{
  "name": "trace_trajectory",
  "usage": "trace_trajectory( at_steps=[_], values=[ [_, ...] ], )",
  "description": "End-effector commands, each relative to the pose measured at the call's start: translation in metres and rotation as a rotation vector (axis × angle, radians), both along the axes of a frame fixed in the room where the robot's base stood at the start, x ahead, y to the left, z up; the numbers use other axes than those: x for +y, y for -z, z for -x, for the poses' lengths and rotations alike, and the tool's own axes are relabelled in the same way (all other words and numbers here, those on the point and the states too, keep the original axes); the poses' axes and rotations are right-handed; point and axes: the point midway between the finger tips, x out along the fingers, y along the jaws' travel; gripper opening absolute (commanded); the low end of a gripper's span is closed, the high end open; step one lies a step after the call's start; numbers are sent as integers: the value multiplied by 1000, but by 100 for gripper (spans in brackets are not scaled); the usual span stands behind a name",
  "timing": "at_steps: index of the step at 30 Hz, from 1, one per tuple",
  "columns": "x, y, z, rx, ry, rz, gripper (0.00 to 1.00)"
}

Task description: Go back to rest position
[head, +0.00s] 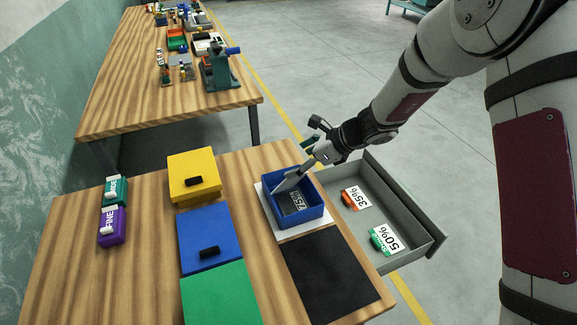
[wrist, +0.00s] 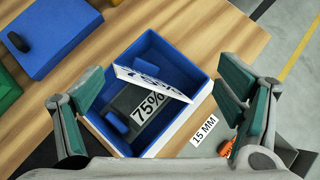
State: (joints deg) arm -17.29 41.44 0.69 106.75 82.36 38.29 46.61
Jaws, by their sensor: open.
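My gripper (head: 290,178) is open, low over the blue open bin (head: 318,213) at the right side of the table. In the wrist view its fingers (wrist: 162,90) stand apart on either side of the bin (wrist: 193,60), with nothing between the pads. A dark swatch marked 75% (head: 297,202) lies inside the bin; it also shows in the wrist view (wrist: 133,98), with a small blue grip (wrist: 116,121). A white lettered panel (wrist: 150,80) slants across the bin. I cannot tell from the head view whether a finger touches the bin.
Yellow (head: 190,165), blue (head: 207,230) and green (head: 220,297) lidded boxes stand left of the bin. A black mat (head: 328,275) lies in front. Teal and purple blocks (head: 112,226) sit far left.

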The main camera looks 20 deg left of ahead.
Motion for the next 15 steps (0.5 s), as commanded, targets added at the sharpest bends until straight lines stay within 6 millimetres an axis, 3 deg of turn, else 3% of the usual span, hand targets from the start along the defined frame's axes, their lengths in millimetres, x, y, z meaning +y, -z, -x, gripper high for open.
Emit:
trace_trajectory(
  at_steps=[7,15],
  values=[
    [-29,-29,5,-1,2,-1,87],
    [-38,-38,8,0,0,0,87]
  ],
)
